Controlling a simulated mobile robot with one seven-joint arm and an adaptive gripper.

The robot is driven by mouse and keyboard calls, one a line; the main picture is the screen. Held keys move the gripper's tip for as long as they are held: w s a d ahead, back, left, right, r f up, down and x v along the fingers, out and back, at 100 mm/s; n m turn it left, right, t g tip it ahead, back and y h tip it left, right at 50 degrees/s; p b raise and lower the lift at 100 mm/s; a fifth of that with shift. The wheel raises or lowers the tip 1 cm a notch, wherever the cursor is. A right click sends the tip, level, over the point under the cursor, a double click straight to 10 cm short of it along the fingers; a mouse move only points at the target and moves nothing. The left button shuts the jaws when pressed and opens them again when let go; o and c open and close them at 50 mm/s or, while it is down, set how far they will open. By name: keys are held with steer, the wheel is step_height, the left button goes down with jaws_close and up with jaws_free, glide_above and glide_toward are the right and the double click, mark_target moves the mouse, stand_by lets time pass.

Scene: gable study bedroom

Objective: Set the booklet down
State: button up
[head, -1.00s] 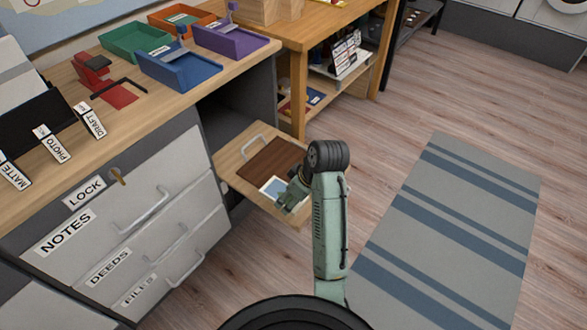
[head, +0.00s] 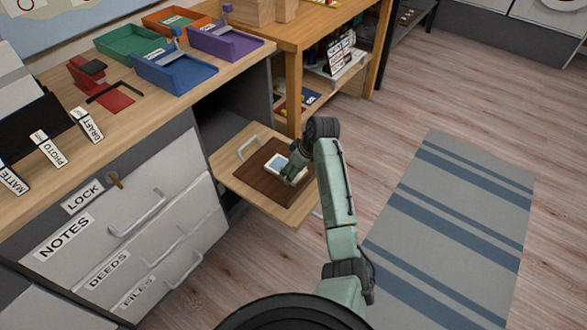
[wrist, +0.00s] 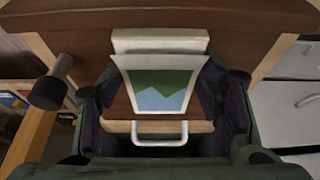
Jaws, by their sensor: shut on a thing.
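The booklet (head: 276,163) has a pale border and a blue and green picture on its cover. In the head view it is over the brown panel (head: 265,187) on the pull-out shelf (head: 229,168). My gripper (head: 290,172) is shut on the booklet from its right side. In the wrist view the booklet (wrist: 160,88) lies between my two dark fingers, picture facing the camera. I cannot tell whether its underside touches the panel. A cream, flat-edged piece (wrist: 160,41) shows just beyond the booklet; what it is is unclear.
Wooden shelving stands behind. Open floor and a striped rug (head: 455,220) lie right.

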steer(key=shift+f, duration=0.2)
steer(key=o, duration=1.2)
steer(key=v, duration=1.2)
steer(key=shift+r+b, duration=0.25)
steer(key=shift+b, duration=0.05)
steer(key=shift+a, duration=0.1)
